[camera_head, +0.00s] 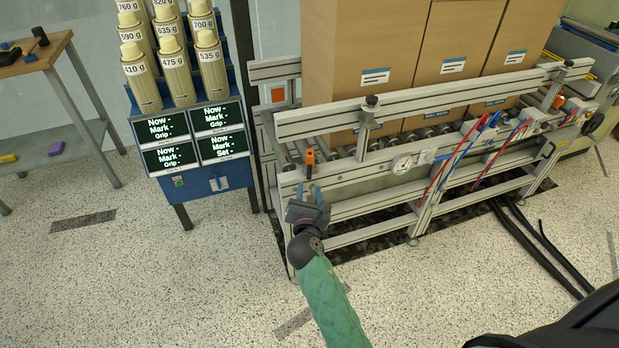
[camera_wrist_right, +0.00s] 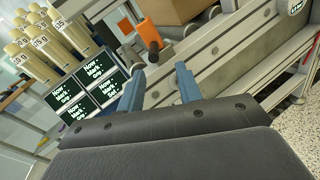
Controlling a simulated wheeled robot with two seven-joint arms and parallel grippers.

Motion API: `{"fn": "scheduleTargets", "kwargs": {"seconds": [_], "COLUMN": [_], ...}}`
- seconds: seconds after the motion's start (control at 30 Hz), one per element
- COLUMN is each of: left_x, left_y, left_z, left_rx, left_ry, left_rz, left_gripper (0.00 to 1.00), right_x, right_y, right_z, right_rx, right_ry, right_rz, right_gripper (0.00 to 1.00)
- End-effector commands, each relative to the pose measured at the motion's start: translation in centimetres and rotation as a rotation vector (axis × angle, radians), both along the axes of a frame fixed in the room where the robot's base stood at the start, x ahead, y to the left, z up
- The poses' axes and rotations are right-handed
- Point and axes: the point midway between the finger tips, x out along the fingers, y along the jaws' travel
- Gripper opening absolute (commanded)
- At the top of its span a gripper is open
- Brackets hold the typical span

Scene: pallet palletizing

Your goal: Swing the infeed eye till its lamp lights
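A small orange sensor with a dark end, which looks like the infeed eye (camera_head: 310,161), stands on the near rail at the left end of the roller conveyor. It also shows in the right wrist view (camera_wrist_right: 149,33), just beyond the fingertips. I cannot make out a lit lamp on it. My right gripper (camera_head: 309,192) is just in front of and below the eye, apart from it. Its two blue fingers (camera_wrist_right: 158,76) are spread with nothing between them. My left gripper is not in view.
The conveyor frame (camera_head: 345,178) carries several tall cartons (camera_head: 455,50) behind a guard rail (camera_head: 420,98). An orange square plate (camera_head: 278,95) is on the far side. A blue stand (camera_head: 203,178) with displays and beige cylinders is to the left.

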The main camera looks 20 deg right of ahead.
Motion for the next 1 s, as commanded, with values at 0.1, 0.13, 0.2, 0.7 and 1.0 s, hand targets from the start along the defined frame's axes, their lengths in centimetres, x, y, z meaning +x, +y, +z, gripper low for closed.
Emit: {"fn": "scheduleTargets", "kwargs": {"seconds": [0.1, 0.13, 0.2, 0.7, 1.0], "left_x": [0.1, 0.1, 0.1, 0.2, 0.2], "left_y": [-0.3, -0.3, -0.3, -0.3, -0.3], "left_z": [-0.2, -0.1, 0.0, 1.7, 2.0], "left_rx": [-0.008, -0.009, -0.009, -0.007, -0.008], "left_ry": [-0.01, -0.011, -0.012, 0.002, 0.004], "left_rz": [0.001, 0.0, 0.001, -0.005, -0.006], "left_gripper": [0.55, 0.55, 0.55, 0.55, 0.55], "right_x": [0.4, 0.5, 0.9, 6.8, 7.8], "right_y": [0.1, 0.1, 0.0, -2.1, -2.5], "right_z": [0.9, 1.0, 1.2, 1.2, 1.1], "right_rx": [-0.078, -0.088, -0.098, -0.093, -0.093], "right_ry": [-0.011, -0.011, -0.012, -0.011, -0.01], "right_rz": [0.003, 0.003, 0.003, 0.004, 0.004], "right_gripper": [0.35, 0.35, 0.35, 0.35, 0.35]}}
